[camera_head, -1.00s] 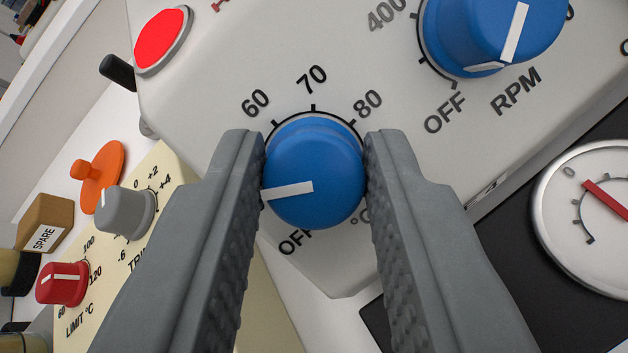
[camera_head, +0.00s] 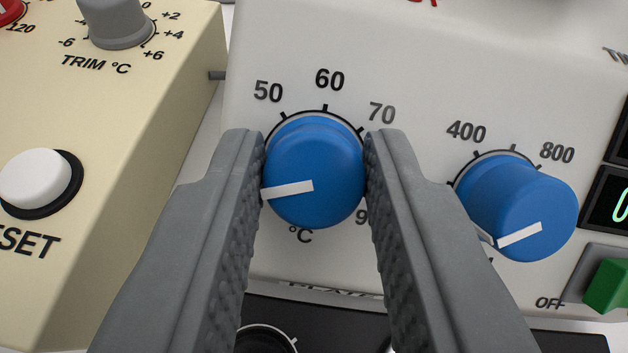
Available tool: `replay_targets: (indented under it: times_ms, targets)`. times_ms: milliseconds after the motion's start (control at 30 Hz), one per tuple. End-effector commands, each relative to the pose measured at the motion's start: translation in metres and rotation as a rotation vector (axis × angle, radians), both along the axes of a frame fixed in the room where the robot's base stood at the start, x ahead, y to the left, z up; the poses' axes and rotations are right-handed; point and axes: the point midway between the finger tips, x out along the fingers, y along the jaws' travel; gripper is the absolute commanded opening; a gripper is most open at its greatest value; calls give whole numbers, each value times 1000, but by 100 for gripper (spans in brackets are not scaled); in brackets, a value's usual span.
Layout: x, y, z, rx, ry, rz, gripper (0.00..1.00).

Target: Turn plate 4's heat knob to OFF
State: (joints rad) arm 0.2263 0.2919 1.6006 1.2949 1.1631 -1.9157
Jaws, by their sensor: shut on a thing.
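A blue knob (camera_head: 315,175) with a white pointer line sits on a white panel (camera_head: 300,30), inside a °C scale. The labels 50, 60, 70 show around its top and part of a 9 at lower right. My gripper (camera_head: 315,185) is shut on this knob, one finger on each side. The pointer lies to the left and slightly down, below the 50. The label it points at is hidden behind the left finger. A partly covered word that looks like PLATE is below; its number cannot be read.
A second blue knob (camera_head: 520,205) with labels 400 and 800 stands close right of my right finger. A green switch (camera_head: 606,286) is at lower right. A cream box (camera_head: 130,190) with a white button (camera_head: 38,182) and a grey knob (camera_head: 115,22) is at left.

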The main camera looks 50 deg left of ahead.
Motion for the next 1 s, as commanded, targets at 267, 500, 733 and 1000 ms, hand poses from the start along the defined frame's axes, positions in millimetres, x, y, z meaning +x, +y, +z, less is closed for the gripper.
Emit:
replay_targets:
  times_ms: [267, 500, 733, 1000]
  targets:
    - [1, -1, -2, -70, -90, 114, 4]
    - [1, -1, -2, -98, -130, 160, 4]
    - [1, -1, -2, -104, -139, 172, 4]
    - [1, -1, -2, -104, -140, 171, 4]
